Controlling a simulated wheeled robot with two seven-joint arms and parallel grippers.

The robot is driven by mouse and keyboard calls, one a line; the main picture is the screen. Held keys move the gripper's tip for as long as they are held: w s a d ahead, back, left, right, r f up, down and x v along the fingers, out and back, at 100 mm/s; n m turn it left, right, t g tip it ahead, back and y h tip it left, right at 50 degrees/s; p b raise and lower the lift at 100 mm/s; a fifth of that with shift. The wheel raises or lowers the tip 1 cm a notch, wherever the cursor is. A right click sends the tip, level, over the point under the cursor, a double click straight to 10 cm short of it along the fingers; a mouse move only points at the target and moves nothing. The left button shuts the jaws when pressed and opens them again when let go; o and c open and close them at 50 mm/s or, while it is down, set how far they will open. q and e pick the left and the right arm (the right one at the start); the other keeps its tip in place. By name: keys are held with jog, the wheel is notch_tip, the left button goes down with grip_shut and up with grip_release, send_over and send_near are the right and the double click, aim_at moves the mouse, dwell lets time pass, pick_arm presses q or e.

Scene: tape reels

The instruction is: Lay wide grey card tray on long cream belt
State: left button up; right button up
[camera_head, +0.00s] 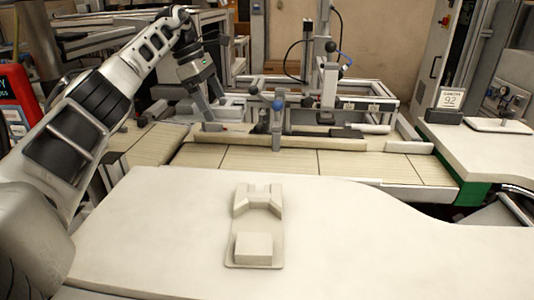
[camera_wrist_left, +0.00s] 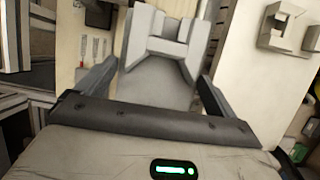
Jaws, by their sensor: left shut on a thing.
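The grey card tray (camera_wrist_left: 155,85) is between the two fingers of my left gripper (camera_wrist_left: 152,88) in the left wrist view, with its raised notched end pointing away from the palm. In the head view my left gripper (camera_head: 205,104) hangs over the far left part of the long cream belt (camera_head: 250,160). The tray shows there as a small grey shape (camera_head: 232,106) beside the fingers, partly hidden. I cannot tell whether it touches the belt. My right gripper is not in view.
A pale tray-like piece (camera_head: 259,222) with raised blocks lies on the near cream table (camera_head: 340,235). A long low rail (camera_head: 320,142) and a metal frame (camera_head: 330,88) stand along the belt. A "92" sign (camera_head: 450,100) stands at the right. The belt's front strip is clear.

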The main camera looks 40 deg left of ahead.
pick_arm(q)
jog(key=b, duration=0.1)
send_near(239, 160)
jog(key=f, duration=0.1)
jog(key=a+f, duration=0.1)
jog(key=f, duration=0.2)
jog(key=shift+s+a, duration=0.25)
jog(key=shift+a, duration=0.1)
jog(key=d, duration=0.1)
jog(key=w+d, duration=0.2)
jog(key=shift+d+f+p, duration=0.3)
jog(key=shift+f+p, duration=0.05)
jog(key=shift+f, duration=0.55)
jog(key=o, duration=0.7)
jog(key=shift+o, duration=0.2)
jog(key=shift+r, duration=0.1)
jog(key=p+v, duration=0.1)
jog(key=v, duration=1.1)
jog(key=shift+a+r, duration=0.1)
